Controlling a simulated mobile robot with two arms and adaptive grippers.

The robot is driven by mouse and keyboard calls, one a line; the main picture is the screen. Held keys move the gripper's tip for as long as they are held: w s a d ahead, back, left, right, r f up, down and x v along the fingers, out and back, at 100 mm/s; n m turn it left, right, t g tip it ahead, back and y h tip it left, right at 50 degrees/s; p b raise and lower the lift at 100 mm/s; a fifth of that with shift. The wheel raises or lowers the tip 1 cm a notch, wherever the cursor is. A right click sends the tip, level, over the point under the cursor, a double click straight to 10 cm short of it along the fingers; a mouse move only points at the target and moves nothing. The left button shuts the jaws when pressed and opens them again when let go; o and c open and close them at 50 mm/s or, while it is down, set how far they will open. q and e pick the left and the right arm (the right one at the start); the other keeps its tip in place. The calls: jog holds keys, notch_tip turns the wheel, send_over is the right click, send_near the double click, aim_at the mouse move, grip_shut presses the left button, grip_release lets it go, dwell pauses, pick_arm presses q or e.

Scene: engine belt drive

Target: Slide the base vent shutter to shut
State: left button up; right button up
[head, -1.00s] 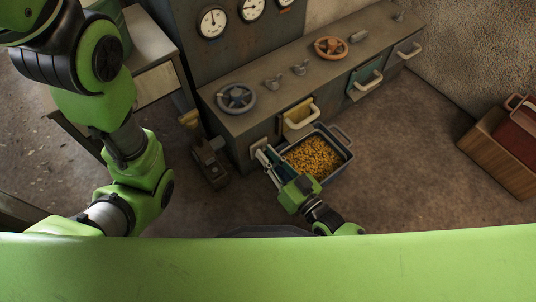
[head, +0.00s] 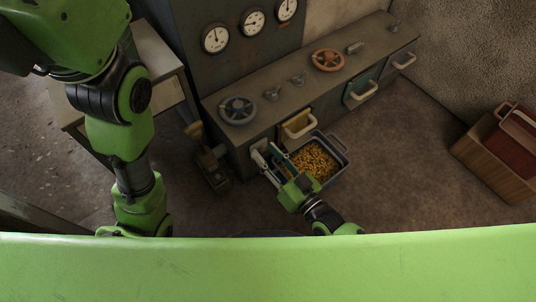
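The base vent shutter is probably the small pale and teal part (head: 258,151) low on the front of the grey cabinet, left of the yellow drawer. My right gripper partly covers it, so I cannot tell how far it stands open. My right gripper (head: 269,160) reaches up and left to this spot from the bottom of the head view. Its two fingers look spread, with their tips at or very near the cabinet front. Contact is too small to make out. My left arm comes down the left side, and its gripper is not in view.
A blue-grey bin (head: 333,174) of yellow-orange bits stands on the floor right beside my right gripper. The yellow drawer (head: 298,125) juts out above it. A dark pedal-like device (head: 211,168) stands to the left. The floor farther right is clear up to a wooden crate (head: 488,165).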

notch_tip(320, 180, up, 10)
dwell(0.7)
